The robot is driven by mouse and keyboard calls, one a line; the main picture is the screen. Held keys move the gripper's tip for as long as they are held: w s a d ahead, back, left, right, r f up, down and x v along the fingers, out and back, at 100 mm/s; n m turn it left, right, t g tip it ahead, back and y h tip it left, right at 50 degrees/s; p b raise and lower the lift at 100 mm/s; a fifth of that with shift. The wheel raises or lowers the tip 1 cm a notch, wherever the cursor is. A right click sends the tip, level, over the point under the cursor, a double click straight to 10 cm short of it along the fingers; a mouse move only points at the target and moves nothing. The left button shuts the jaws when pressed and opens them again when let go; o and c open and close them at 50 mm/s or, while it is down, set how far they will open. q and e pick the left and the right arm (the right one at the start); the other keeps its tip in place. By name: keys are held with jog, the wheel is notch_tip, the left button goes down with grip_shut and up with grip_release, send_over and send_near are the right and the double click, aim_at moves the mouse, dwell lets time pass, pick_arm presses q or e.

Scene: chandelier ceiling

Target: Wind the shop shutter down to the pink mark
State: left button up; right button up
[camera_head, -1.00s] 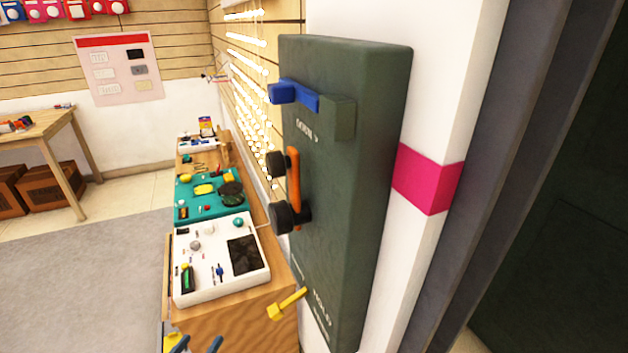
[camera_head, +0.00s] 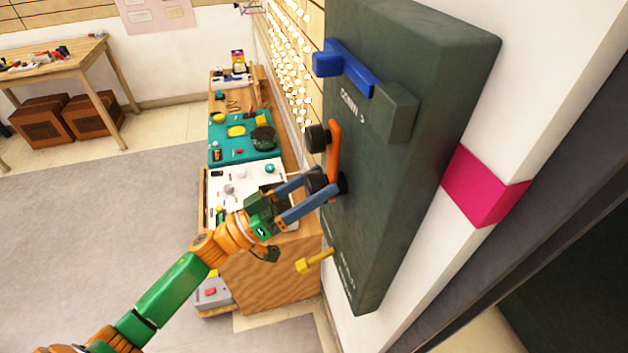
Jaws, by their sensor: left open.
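A dark green wall box (camera_head: 400,180) carries an orange crank (camera_head: 333,150) with a black knob (camera_head: 317,138) at its upper end and another black knob (camera_head: 316,180) lower down. My left gripper (camera_head: 322,192) is open, its two blue fingers reaching from the left on either side of the lower knob; I cannot tell whether they touch it. A blue lever (camera_head: 348,66) sits above the crank and a yellow handle (camera_head: 314,260) below it. The pink mark (camera_head: 483,186) is a band on the white post to the right. I cannot make out the shutter's lower edge. My right gripper is out of view.
A wooden bench (camera_head: 270,275) with white and teal boards of gadgets stands left of the box, below the gripper. A grey device (camera_head: 211,293) sits low at its near end. A wooden table (camera_head: 85,55) stands back left. Open grey carpet (camera_head: 90,220) lies between.

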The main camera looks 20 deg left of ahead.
pick_arm(q)
jog(key=shift+s, duration=0.1)
grip_shut()
jog(key=shift+m, duration=0.3)
